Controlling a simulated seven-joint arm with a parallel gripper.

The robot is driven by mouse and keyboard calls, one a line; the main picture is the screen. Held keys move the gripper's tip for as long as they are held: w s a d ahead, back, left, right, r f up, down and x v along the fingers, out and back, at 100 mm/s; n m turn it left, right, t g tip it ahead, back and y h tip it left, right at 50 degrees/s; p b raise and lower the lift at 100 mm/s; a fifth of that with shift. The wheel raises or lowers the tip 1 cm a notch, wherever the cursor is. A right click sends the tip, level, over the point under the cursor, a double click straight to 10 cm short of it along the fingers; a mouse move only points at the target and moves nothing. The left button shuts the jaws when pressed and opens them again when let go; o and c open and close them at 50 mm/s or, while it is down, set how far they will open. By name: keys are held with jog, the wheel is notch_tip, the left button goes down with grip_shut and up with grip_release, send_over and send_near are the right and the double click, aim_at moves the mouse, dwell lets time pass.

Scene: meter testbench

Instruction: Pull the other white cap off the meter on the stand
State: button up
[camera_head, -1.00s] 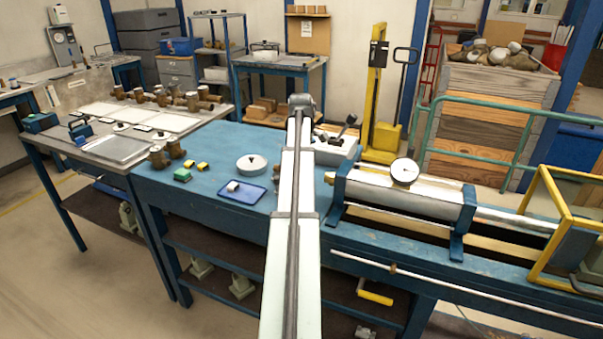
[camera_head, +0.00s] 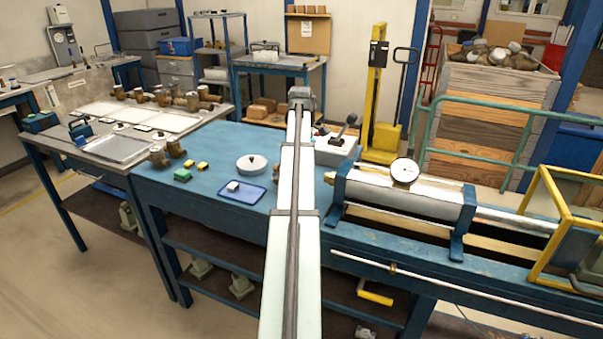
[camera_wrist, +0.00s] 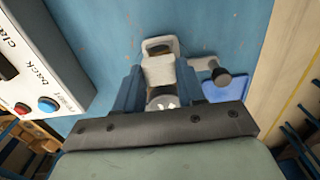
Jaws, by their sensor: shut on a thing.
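My gripper (camera_wrist: 160,75) is at the middle of the wrist view, with its blue fingers closed on the sides of a pale white piece, which looks like the white cap (camera_wrist: 160,70). A grey round part with a cross mark (camera_wrist: 163,102) shows between the fingers, nearer the wrist. The meter and stand are mostly hidden by the gripper, and I cannot tell whether the cap is still seated. In the head view my arm covers the gripper and the meter. Another small white cap (camera_head: 232,186) lies on a blue tray (camera_head: 240,196) left of my arm.
A control box (camera_wrist: 40,60) with red and blue buttons stands close at the left in the wrist view. A round white lidded dish (camera_head: 251,165) and small yellow and green blocks lie on the blue bench (camera_head: 215,215). A gauge cylinder (camera_head: 400,195) lies to the right.

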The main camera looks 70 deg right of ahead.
jog(key=shift+r, duration=2.15)
jog(key=shift+w, duration=0.1)
